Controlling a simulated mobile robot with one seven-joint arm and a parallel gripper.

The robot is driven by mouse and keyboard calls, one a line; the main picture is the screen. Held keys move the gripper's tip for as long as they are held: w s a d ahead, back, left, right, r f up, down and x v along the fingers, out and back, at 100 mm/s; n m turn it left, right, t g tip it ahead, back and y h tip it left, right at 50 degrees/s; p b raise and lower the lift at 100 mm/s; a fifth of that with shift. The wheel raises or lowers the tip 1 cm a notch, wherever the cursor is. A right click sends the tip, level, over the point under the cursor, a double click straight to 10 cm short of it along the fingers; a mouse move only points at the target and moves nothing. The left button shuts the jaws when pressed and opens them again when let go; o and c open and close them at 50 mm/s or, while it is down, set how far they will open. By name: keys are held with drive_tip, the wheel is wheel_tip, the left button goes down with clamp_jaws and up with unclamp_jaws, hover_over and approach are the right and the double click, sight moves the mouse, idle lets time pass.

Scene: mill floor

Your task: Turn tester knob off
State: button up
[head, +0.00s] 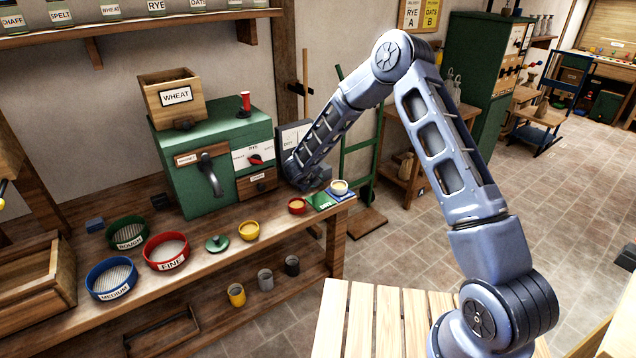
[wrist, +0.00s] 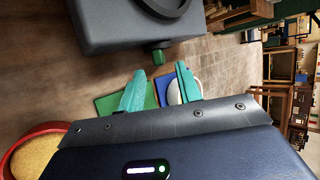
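The tester, a grey box, stands at the right end of the bench in the head view (head: 291,133), partly hidden by my arm. In the wrist view the tester (wrist: 110,32) fills the upper left, with a dark round rim on it. A small green knob (wrist: 159,55) sticks out at its lower edge. My gripper (wrist: 161,84) has its two teal fingers apart with nothing between them. The knob is just beyond the fingertips, roughly in line with the gap, and looks apart from them. In the head view my gripper (head: 308,184) is low before the tester, its fingers unclear.
A green mat (head: 319,201) and a blue mat (head: 347,195) with a pale-filled bowl (head: 339,187) lie near the bench end. A red bowl (head: 297,206) is close by. The green mill (head: 214,140) stands to the left.

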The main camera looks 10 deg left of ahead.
drive_tip(key=shift+x, duration=1.7)
drive_tip(key=shift+c, duration=0.4)
clamp_jaws()
drive_tip(key=shift+s+a+f+t+h, duration=0.1)
drive_tip(key=shift+s+t+h, duration=0.05)
drive_tip(key=shift+t+h, duration=0.3)
drive_tip(key=shift+f+n+t+h, duration=0.1)
drive_tip(key=shift+n+t+h, duration=0.3)
drive_tip(key=shift+t, duration=0.35)
